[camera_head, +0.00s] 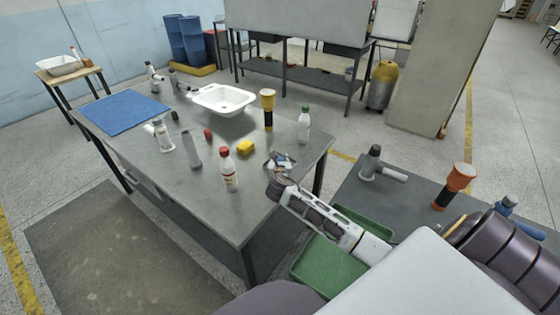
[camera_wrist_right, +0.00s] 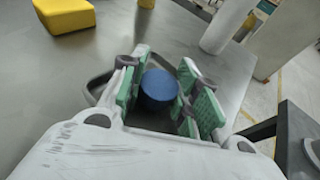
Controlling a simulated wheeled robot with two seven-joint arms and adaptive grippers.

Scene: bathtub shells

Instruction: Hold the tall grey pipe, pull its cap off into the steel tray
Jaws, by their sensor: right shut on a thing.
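The tall grey pipe (camera_head: 191,150) stands on the steel-topped table, with no blue cap showing on its top. My right gripper (camera_head: 284,163) is at the table's near right corner, apart from the pipe. In the right wrist view, its green-padded fingers are shut on a round blue cap (camera_wrist_right: 159,88). The steel tray (camera_head: 268,165) lies at that corner, beneath the gripper and mostly hidden by it. Its rim (camera_wrist_right: 98,83) shows around the fingers in the wrist view; I cannot tell whether the cap touches it. My left gripper is not in view.
A yellow-and-black torch (camera_head: 268,108) and a white basin (camera_head: 223,98) are farther back. A second table (camera_head: 400,200) is at the right.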

